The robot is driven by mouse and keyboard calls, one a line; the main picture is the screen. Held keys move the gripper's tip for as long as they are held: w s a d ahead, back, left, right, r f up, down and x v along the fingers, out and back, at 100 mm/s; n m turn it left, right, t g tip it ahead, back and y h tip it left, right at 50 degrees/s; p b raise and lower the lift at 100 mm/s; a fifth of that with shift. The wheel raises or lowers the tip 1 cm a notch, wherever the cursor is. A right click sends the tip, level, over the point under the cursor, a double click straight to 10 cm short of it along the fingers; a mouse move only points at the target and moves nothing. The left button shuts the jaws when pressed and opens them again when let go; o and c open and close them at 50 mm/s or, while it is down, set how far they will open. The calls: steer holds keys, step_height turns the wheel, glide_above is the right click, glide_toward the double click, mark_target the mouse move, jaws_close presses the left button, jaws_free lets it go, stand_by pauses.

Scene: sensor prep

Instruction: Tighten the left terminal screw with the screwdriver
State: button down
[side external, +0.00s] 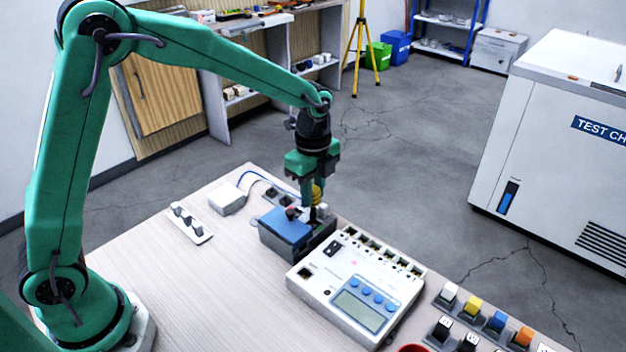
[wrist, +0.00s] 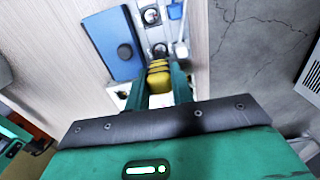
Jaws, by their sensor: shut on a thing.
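My gripper (side external: 313,184) is shut on the screwdriver, gripping its yellow handle (side external: 317,193). The handle also shows between the fingers in the wrist view (wrist: 158,78). The screwdriver points down over the back right part of a dark box with a blue lid (side external: 287,226). In the wrist view, two round terminal screws (wrist: 151,16) (wrist: 159,48) sit in a row right of the blue lid (wrist: 110,45). The handle is just below the lower one in that picture. The screwdriver's tip is hidden, so I cannot tell whether it touches a screw.
A white meter (side external: 355,290) with blue buttons stands close to the right of the box. A small white box (side external: 228,200) and a strip with dark knobs (side external: 188,222) lie to the left. Several coloured blocks (side external: 472,305) line the right edge. The table's front left is clear.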

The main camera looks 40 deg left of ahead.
steer(key=shift+r, duration=0.65)
steer(key=shift+r, duration=0.7)
steer(key=shift+r, duration=0.25)
